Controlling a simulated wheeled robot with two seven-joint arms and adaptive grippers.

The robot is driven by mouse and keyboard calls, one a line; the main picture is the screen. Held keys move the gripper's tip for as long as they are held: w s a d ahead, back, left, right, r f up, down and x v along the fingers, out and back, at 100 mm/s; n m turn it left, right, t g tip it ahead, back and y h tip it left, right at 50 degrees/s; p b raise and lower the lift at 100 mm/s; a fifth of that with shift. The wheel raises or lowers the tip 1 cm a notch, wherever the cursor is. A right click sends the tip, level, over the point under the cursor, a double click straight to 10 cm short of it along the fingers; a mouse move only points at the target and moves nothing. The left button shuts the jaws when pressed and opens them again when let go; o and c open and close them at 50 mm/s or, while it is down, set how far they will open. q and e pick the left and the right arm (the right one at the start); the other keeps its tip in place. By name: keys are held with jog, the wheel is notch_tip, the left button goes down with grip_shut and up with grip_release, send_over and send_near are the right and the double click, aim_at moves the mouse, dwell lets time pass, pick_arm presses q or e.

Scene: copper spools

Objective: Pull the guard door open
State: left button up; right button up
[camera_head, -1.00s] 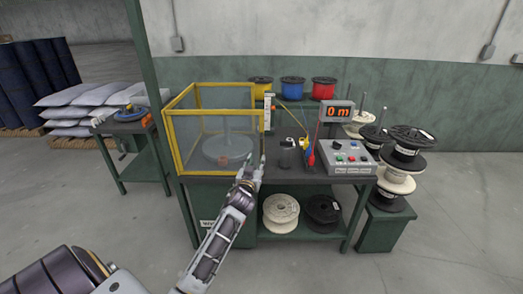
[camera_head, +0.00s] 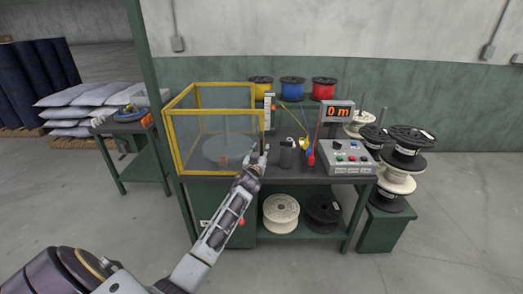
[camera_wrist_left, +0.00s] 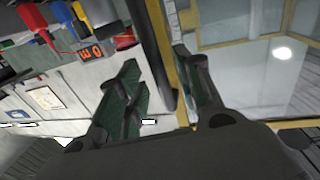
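The guard door (camera_head: 212,136) is a clear panel in a yellow frame on the front of the machine's guard box. It looks closed. My left gripper (camera_head: 259,156) is at the door's lower right edge. In the left wrist view its fingers (camera_wrist_left: 160,88) are apart, with the handle and the yellow frame edge between them in the picture. I cannot tell whether either finger touches the handle. My right gripper is not in view.
A dark bottle-like cylinder (camera_head: 286,154) stands just right of my left gripper. A grey control box (camera_head: 345,158) and a red "0 m" display (camera_head: 338,111) are further right on the bench (camera_head: 345,181). Stacked spools (camera_head: 400,160) stand at the right. Floor in front is free.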

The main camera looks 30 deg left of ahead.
pick_arm(q)
jog(key=shift+x, duration=1.1)
grip_shut()
